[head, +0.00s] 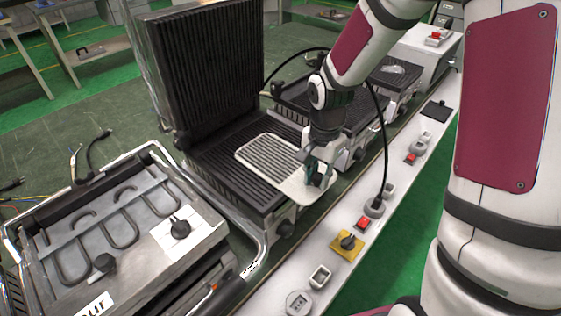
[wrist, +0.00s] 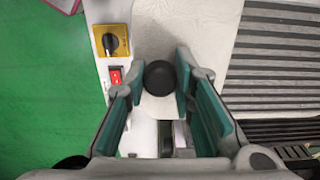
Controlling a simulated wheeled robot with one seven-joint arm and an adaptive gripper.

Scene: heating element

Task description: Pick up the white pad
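The white pad (head: 293,189) is a flat plate with a dark-striped part, lying across the lower ribbed plate of the open grill. Its plain pale end reaches the grill's front edge. In the wrist view the pad (wrist: 203,28) fills the upper middle, with its stripes to the right. My gripper (head: 319,172) is at this plain end, pointing down. In the wrist view my gripper (wrist: 155,80) has its teal-padded fingers apart. A round black knob (wrist: 160,78) shows between them. I cannot tell whether the fingers touch the pad.
The open grill's ribbed lid (head: 205,65) stands upright behind the pad. A heating-element unit (head: 120,235) is at the left front. A white rail with switches and a yellow-backed knob (head: 347,243) runs along the front. Another dark grill plate (head: 345,112) lies beyond my gripper.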

